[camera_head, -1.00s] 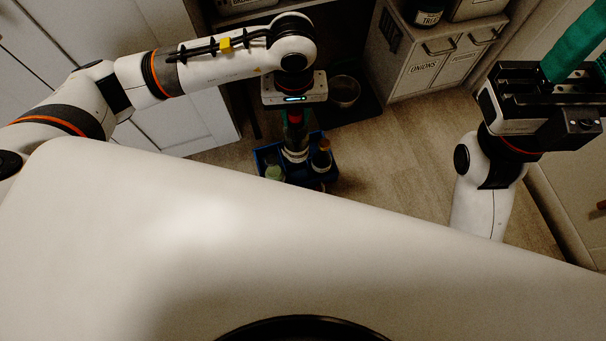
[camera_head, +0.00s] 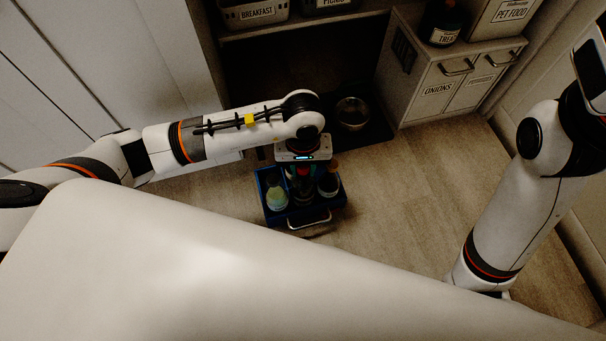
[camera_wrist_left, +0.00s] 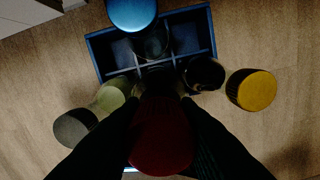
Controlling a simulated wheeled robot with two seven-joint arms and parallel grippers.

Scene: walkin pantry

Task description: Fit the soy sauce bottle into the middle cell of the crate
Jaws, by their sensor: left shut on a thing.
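The soy sauce bottle, dark with a red cap (camera_wrist_left: 163,138), is between the fingers of my left gripper (camera_head: 303,172), which is shut on it. In the head view the bottle (camera_head: 303,186) is upright at the middle of the blue crate (camera_head: 268,214), between two other bottles. The crate's divided cells (camera_wrist_left: 205,30) also show in the left wrist view. The bottle's lower end is hidden, so I cannot tell how deep it sits in the middle cell. Of my right arm only the links and wrist show at the right; its fingers are outside the frame.
A metal bowl (camera_head: 352,112) and a cabinet (camera_head: 440,85) are behind. Floor to the right is clear.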

